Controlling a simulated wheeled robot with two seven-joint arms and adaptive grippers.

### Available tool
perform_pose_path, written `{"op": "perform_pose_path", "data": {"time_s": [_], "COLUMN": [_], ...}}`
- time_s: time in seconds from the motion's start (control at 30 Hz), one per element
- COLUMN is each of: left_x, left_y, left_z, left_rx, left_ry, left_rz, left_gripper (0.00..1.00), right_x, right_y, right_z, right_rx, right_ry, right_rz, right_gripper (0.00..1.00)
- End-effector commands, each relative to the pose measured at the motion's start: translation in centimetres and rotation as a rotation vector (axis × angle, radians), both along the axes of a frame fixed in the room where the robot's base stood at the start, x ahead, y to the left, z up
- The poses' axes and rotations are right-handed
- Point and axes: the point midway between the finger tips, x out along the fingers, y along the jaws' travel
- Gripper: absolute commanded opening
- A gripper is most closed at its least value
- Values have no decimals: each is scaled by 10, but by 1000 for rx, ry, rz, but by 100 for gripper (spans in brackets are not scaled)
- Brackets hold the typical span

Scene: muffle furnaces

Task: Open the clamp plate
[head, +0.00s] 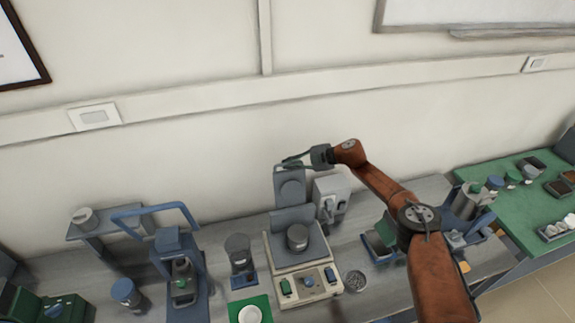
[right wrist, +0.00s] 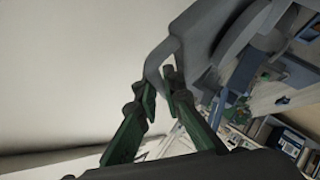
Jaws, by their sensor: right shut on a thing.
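The clamp plate (head: 289,188) is a grey plate with a round disc on its face. It stands raised, roughly upright, at the back of a beige bench device (head: 306,272) with a dark round pot (head: 297,237) in its middle. My right gripper (head: 290,162) is at the plate's top edge. In the right wrist view its green fingers (right wrist: 162,92) are shut on a grey looped handle of the clamp plate (right wrist: 205,38). The exact contact is partly hidden in the head view. My left gripper is not in view.
A blue-handled press (head: 176,262) and a dark cylinder on a blue base (head: 240,255) stand left of the device. A grey box unit (head: 331,196) is close at its right. A round dish (head: 355,281) lies at the front right. The wall is behind.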

Motion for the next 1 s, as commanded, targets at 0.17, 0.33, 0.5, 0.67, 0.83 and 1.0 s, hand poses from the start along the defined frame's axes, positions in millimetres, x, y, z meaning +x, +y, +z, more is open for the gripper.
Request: {"op": "perform_pose_path", "data": {"time_s": [0.17, 0.33, 0.5, 0.67, 0.83, 1.0], "left_x": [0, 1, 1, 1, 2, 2], "left_y": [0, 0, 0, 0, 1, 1], "left_z": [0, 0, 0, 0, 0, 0], "left_rx": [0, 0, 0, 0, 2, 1], "left_ry": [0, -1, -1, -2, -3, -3], "left_rz": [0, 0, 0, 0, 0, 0], "left_gripper": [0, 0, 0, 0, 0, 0], "right_x": [0, 0, -1, -1, -1, -8], "right_y": [1, 1, 1, 1, -2, -18], "right_z": [1, 1, 0, -1, 0, 10], "right_rx": [2, 2, 1, 0, -1, -1], "right_ry": [-1, -1, -1, 0, 0, -1], "right_rz": [2, 2, 2, 2, 1, 0], "right_gripper": [0, 16, 26, 26, 26, 26]}}
